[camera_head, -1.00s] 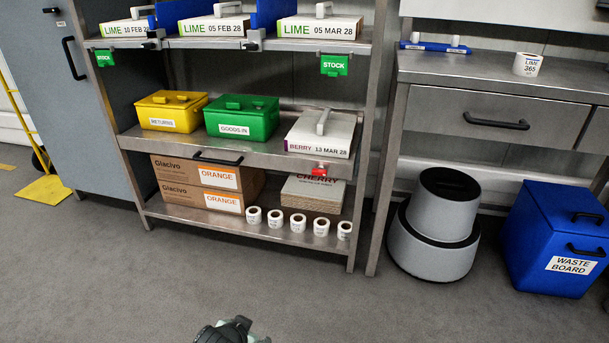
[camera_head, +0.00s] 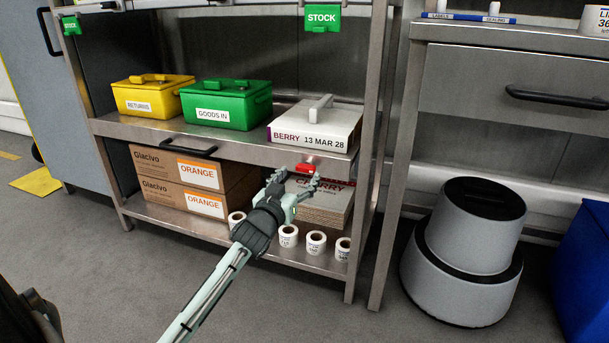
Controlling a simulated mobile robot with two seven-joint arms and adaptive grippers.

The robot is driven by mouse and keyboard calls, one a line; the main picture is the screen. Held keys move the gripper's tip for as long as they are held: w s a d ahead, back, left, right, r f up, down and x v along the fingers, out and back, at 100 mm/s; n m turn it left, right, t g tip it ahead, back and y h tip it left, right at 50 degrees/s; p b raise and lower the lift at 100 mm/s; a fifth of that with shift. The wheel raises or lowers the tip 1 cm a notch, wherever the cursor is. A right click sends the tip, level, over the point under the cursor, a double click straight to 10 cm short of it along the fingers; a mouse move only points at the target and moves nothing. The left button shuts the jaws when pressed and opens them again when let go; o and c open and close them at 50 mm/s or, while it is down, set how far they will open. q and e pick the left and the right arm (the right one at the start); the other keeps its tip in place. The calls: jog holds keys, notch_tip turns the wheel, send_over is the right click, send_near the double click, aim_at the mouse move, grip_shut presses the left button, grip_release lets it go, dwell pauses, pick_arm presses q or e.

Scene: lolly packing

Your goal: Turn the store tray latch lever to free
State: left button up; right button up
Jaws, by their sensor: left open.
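The red latch lever (camera_head: 306,168) sits on the front edge of the middle shelf tray (camera_head: 232,150), under the white BERRY 13 MAR 28 box (camera_head: 315,127). My left gripper (camera_head: 299,179) is open, with its fingers pointing up toward the lever. Its fingertips are just below and beside the lever; I cannot tell whether they touch it. The gripper hides part of the CHERRY stack behind it. My right gripper is not in view.
A yellow RETURNS box (camera_head: 152,101) and a green GOODS IN box (camera_head: 225,109) stand on the tray. Below are ORANGE cartons (camera_head: 160,185), a CHERRY stack (camera_head: 325,205) and several white label rolls (camera_head: 316,241). A grey step stool (camera_head: 462,255) stands right; floor in front is clear.

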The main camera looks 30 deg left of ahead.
aim_at(304, 170)
pick_arm(q)
jog(key=shift+b+x, duration=0.35)
jog(key=shift+x, duration=1.65)
jog(key=c, duration=1.2)
